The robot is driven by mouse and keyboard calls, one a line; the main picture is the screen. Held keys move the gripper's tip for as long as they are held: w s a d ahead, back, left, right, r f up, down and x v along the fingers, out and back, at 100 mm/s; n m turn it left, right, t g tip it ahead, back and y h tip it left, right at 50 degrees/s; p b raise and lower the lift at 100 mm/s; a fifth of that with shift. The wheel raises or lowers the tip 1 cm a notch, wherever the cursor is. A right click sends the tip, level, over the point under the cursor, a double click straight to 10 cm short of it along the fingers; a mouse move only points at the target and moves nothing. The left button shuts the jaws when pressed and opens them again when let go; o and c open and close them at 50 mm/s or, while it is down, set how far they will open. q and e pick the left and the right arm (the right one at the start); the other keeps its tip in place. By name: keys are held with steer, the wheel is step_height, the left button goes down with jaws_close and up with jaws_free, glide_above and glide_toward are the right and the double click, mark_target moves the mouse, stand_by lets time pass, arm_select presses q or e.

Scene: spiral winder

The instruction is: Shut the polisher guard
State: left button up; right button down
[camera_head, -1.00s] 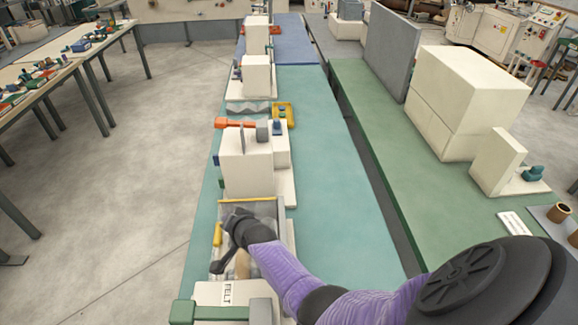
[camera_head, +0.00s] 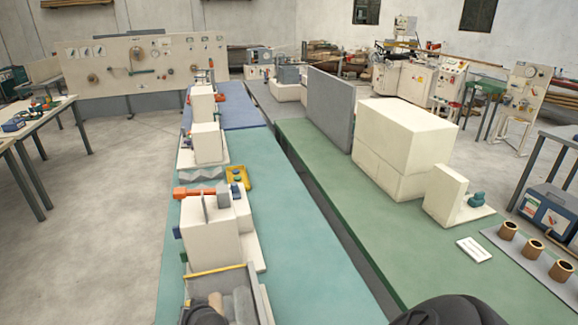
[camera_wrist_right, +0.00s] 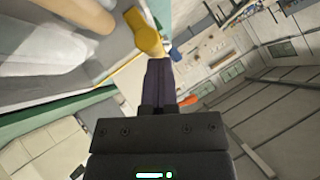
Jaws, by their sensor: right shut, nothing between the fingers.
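The polisher is a pale box-like unit with grey rollers (camera_head: 240,303) at the bottom of the head view, cut off by the frame edge. A yellow bar (camera_head: 215,270) runs along its far upper edge; I cannot tell how far the guard stands open. The dark end of my right arm, with the right gripper (camera_head: 206,313), shows only in part at the near side of the polisher. In the right wrist view my right gripper (camera_wrist_right: 158,66) is shut and empty, its tips close to a yellow handle (camera_wrist_right: 143,35); touching or apart is unclear. My left gripper is out of view.
Beyond the polisher stands a cream machine block (camera_head: 205,228) with an orange-handled part (camera_head: 195,191) on top. A yellow tray (camera_head: 237,178) sits behind it. The teal bench top (camera_head: 300,250) to the right is clear. A gap separates it from the green bench (camera_head: 400,240).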

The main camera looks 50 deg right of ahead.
steer(key=shift+s+a+f, duration=0.1)
steer(key=shift+f, duration=0.05)
steer(key=shift+r+p, duration=0.35)
step_height(320, 180, up, 10)
steer(key=p, duration=0.5)
steer(key=shift+f, duration=0.25)
